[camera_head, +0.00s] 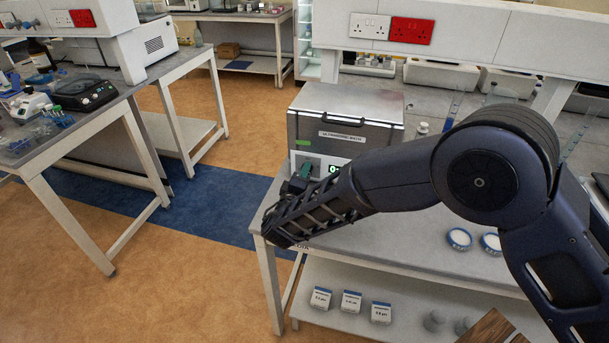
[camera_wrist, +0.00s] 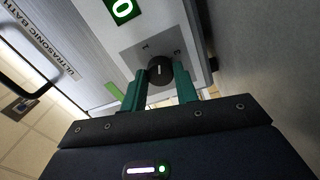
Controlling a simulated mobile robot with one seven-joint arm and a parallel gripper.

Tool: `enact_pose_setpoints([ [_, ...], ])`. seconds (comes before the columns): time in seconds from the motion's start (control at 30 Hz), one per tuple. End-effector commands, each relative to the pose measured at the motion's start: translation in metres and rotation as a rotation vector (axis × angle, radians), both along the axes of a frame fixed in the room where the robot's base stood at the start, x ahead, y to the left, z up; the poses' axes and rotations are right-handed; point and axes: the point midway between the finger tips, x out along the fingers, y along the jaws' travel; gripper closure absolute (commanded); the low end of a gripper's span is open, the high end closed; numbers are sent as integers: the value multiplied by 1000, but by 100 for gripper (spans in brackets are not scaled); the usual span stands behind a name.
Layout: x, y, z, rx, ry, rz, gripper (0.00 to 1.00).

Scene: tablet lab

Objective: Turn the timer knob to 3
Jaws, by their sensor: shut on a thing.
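The ultrasonic bath (camera_head: 346,112) is a grey metal box with a closed lid, standing on the bench. The timer knob (camera_wrist: 160,69) is round and black with a white pointer line, on the grey front panel. My gripper (camera_wrist: 160,84) has its two green fingers on either side of the knob and is shut on it. In the head view my gripper (camera_head: 300,178) is at the bath's front, and the knob is hidden.
Two blue-rimmed dishes (camera_head: 474,241) sit on the bench (camera_head: 400,235) to the right. Several small labelled boxes (camera_head: 351,303) stand on the shelf below. A small bottle (camera_head: 422,129) is beside the bath. The floor left of the bench is clear.

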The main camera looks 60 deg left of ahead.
Motion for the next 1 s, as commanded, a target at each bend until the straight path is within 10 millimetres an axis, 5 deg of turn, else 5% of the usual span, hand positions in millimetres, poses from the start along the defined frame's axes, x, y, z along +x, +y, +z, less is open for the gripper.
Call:
enact_pose_setpoints([
  [0.83, -1, 0, -1, 90, 94, 2, 93],
  [0.87, -1, 0, -1, 90, 94, 2, 64],
  [0.93, -1, 0, -1, 91, 93, 2, 51],
  [1.0, -1, 0, -1, 91, 93, 1, 48],
])
